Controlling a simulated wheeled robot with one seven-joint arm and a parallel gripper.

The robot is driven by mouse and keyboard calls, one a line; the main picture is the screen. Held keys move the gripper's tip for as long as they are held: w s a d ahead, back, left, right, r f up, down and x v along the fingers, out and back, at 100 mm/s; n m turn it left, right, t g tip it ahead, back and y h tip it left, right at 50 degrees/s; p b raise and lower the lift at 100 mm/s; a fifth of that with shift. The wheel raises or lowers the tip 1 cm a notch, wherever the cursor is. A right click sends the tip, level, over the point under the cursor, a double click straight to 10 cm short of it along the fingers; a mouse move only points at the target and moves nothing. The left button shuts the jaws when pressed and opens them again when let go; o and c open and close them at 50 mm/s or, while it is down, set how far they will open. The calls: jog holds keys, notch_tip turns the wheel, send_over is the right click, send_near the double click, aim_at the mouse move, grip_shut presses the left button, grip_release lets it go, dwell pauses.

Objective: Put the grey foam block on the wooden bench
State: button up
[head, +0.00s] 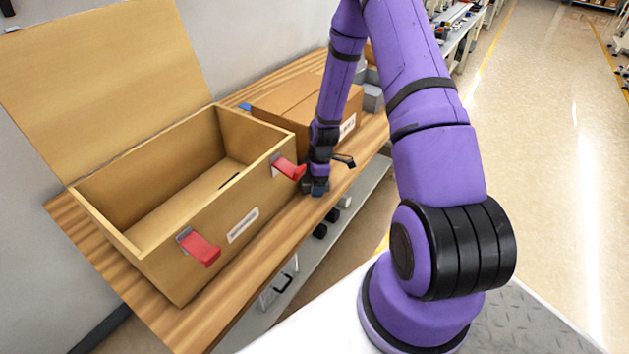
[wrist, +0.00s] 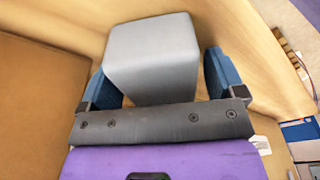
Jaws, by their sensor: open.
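The grey foam block (wrist: 152,60) is between the two blue fingers of my gripper (wrist: 160,75) in the wrist view. The fingers stand apart on either side of it; a small gap shows at the right finger, and the left one is close to or against the block. Light wood of the bench (wrist: 245,60) lies behind the block; whether the block rests on it is hard to tell. In the head view my gripper (head: 316,186) is low over the front part of the wooden bench (head: 232,288), and the block is hidden there.
An open wooden chest (head: 160,258) with red latches (head: 204,248) stands left of my gripper, its lid (head: 100,80) raised. A closed cardboard box (head: 285,100) stands behind. A lower shelf (head: 350,215) with small items runs under the bench's front edge. Bench room between them is narrow.

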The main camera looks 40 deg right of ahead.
notch_tip(320, 180, up, 12)
jog(key=d+r, duration=0.1)
jog(key=d, duration=0.1)
jog(key=s+a+r+m+t+h, duration=0.1)
jog(key=s+a+r+m, duration=0.15)
jog(key=r, duration=0.55)
jog(key=s+a+r+m+h, duration=0.1)
jog(key=s+a+r+m, duration=0.15)
jog(key=r, duration=0.55)
jog(key=s+a+r+m+t, duration=0.1)
jog(key=s+a+r, duration=0.25)
jog(key=r, duration=0.45)
jog(key=s+a+r+m+t, duration=0.1)
jog(key=s+a+r+m, duration=0.2)
jog(key=s+r, duration=0.3)
jog(key=s+a+r+m+t, duration=0.1)
jog(key=s+a+r+m, duration=0.2)
jog(key=s, duration=0.9)
notch_tip(320, 180, up, 3)
jog(key=shift+a+f+m, duration=0.15)
jog(key=shift+a+m, duration=0.15)
jog(key=shift+m, duration=0.2)
